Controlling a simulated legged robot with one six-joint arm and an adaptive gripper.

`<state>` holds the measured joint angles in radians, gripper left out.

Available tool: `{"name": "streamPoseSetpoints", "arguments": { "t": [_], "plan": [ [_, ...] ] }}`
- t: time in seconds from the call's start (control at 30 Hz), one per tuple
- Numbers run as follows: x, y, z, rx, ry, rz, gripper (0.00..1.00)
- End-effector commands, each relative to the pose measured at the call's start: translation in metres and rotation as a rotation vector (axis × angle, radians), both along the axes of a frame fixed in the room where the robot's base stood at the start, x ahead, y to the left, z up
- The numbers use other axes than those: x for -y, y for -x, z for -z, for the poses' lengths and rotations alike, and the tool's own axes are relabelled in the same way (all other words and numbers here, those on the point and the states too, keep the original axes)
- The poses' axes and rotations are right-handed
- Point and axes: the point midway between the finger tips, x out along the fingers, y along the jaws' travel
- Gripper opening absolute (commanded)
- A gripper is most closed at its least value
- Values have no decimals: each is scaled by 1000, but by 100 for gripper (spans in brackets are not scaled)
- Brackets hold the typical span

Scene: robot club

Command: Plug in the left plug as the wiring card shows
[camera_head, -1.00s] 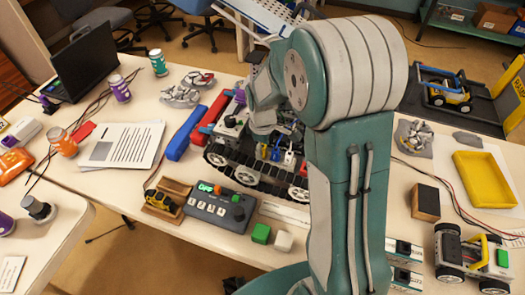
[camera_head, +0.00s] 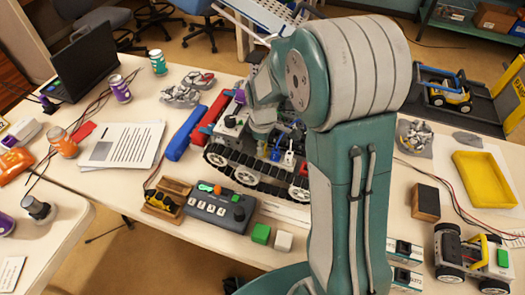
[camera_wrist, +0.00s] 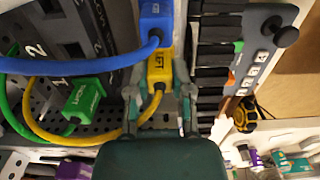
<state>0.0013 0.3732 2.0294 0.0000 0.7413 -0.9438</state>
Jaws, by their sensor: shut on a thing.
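In the wrist view my gripper (camera_wrist: 160,98) is shut on a yellow plug (camera_wrist: 159,70) with a short label that looks like LEFT or LIFT. Its yellow cable loops off to the left. A blue plug (camera_wrist: 157,14) lies just beyond it. A green plug (camera_wrist: 87,98) sits to the left, on a perforated plate near a dark panel (camera_wrist: 88,30) marked 1 and 2. In the head view my gripper is low over the tracked robot (camera_head: 245,160), mostly hidden by my arm. I cannot make out the wiring card for certain.
A grey control box (camera_head: 220,208) with a knob and buttons stands in front of the tracked robot. Green (camera_head: 260,233) and white (camera_head: 284,241) blocks lie to its right. Printed papers (camera_head: 122,145) and a blue bar (camera_head: 186,133) lie to the left.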

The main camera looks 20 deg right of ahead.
Motion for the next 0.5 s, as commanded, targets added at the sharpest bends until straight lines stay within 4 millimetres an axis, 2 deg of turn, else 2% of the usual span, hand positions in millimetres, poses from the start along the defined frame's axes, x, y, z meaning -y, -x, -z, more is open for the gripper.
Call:
{"name": "streamPoseSetpoints", "arguments": {
  "t": [0.5],
  "plan": [
    [0,-1,-19,4,0,0,0]
  ]
}}
